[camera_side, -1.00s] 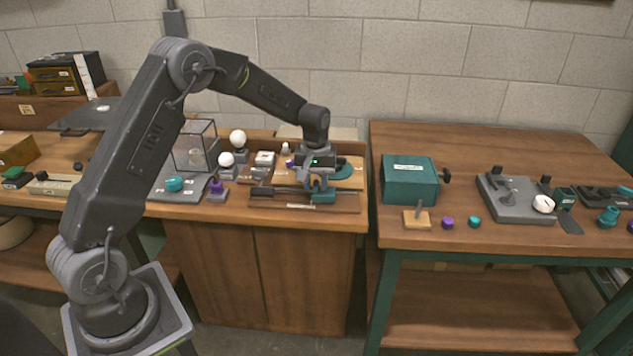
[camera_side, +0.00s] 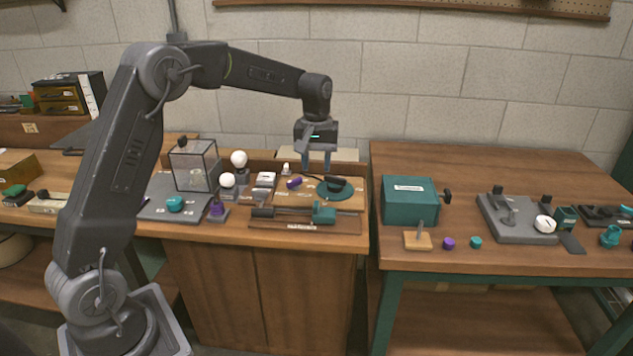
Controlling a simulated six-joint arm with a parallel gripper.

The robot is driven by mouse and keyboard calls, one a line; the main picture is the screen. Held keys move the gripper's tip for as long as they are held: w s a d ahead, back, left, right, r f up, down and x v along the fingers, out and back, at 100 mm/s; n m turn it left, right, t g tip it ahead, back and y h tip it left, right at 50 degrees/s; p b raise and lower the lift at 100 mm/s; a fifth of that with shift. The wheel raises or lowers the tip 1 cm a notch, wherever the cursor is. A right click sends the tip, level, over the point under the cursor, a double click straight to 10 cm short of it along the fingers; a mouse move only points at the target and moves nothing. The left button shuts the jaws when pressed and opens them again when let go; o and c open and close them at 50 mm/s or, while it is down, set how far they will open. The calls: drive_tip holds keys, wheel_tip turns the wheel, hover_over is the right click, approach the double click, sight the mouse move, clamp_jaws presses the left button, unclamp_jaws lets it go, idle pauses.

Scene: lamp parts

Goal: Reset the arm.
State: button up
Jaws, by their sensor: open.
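My gripper (camera_side: 316,168) is open and empty. It hangs pointing down above the back part of a wooden tray (camera_side: 357,222) on the left bench. Below and in front of it are a dark green disc with a black part on it (camera_side: 336,187) and a small purple piece (camera_side: 294,183). A grey and teal clamp-like tool (camera_side: 323,212) lies at the tray's front. The gripper appears clear of these parts.
White bulbs (camera_side: 239,158) and a clear box frame (camera_side: 195,165) stand left of the tray. A teal box (camera_side: 409,200) and a grey fixture plate (camera_side: 517,218) sit on the right bench. A gap separates the benches. The right bench's back is clear.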

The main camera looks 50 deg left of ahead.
drive_tip(key=shift+r, duration=1.05)
drive_tip(key=s+d+r+m+t, duration=0.2)
drive_tip(key=s+d+r, duration=0.3)
drive_tip(key=s+r, duration=0.15)
drive_tip(key=s+d+m+t, duration=0.1)
drive_tip(key=s+d+m, duration=0.2)
drive_tip(key=s, duration=0.8)
drive_tip(key=s+d+m+t, duration=0.2)
drive_tip(key=s+d+m, duration=0.2)
drive_tip(key=s, duration=0.7)
drive_tip(key=shift+s+d+f+t, duration=0.3)
drive_tip(key=shift+d+f, duration=0.1)
drive_tip(key=shift+f, duration=0.05)
